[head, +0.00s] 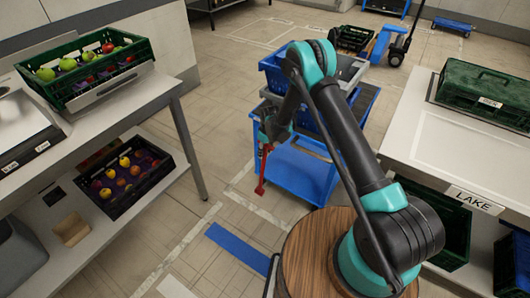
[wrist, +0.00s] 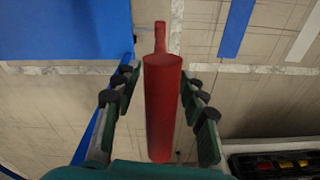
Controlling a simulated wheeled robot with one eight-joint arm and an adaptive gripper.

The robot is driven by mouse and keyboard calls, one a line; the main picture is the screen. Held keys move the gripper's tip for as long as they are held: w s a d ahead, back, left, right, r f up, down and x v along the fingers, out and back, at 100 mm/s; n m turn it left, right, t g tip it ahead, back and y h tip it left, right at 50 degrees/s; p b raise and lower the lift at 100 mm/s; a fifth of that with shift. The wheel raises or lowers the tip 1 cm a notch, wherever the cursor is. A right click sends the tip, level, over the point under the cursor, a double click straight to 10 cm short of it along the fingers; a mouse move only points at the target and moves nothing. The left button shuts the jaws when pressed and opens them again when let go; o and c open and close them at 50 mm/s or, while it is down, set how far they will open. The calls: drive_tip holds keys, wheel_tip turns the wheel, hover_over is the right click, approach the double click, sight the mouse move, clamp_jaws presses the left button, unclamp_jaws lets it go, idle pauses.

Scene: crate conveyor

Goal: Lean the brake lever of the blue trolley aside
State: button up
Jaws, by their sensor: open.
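The blue trolley (head: 292,172) stands on the floor ahead, with blue crates on it, partly hidden by my arm. Its brake lever is a red bar (head: 263,170) at the trolley's left side, with a wider foot at its lower end. In the wrist view the red lever (wrist: 162,110) lies lengthwise between the two fingers of my gripper (wrist: 160,76). The fingers are open, with a visible gap on either side of the lever. In the head view my gripper (head: 270,130) is at the lever's upper part. Blue trolley surface fills the wrist view's upper left (wrist: 60,30).
A left bench (head: 105,118) bears a green fruit crate (head: 60,94), with a dark fruit crate (head: 117,208) below. A right bench (head: 440,155) marked LAKE bears a closed green crate (head: 485,92). A blue floor strip (head: 237,248) lies in the open aisle between them.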

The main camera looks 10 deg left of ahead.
drive_tip(key=r, duration=0.8)
drive_tip(key=d+r, duration=0.1)
drive_tip(key=r, duration=0.3)
drive_tip(key=shift+s+d, duration=0.1)
drive_tip(key=shift+s, duration=0.1)
